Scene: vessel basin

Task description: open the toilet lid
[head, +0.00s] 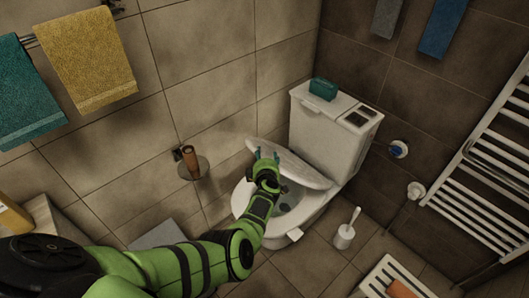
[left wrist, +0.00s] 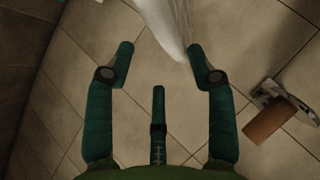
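The white toilet (head: 305,205) stands in the corner with its cistern against the wall. Its lid (head: 302,170) is partly raised and tilted, and the open bowl shows below it. My left gripper (head: 266,156) is at the lid's left front edge, with its fingers pointing up. In the left wrist view the fingers of my left gripper (left wrist: 160,52) are spread apart with nothing between them. A white edge (left wrist: 165,25), apparently of the lid, shows just beyond the fingertips. I cannot tell whether the gripper touches the lid. My right gripper is not in view.
A paper-roll holder (head: 191,163) is on the left wall, also at the right of the left wrist view (left wrist: 270,117). A green box (head: 323,89) sits on the cistern. A toilet brush (head: 345,233) stands right of the bowl. A towel radiator (head: 485,165) is at the right.

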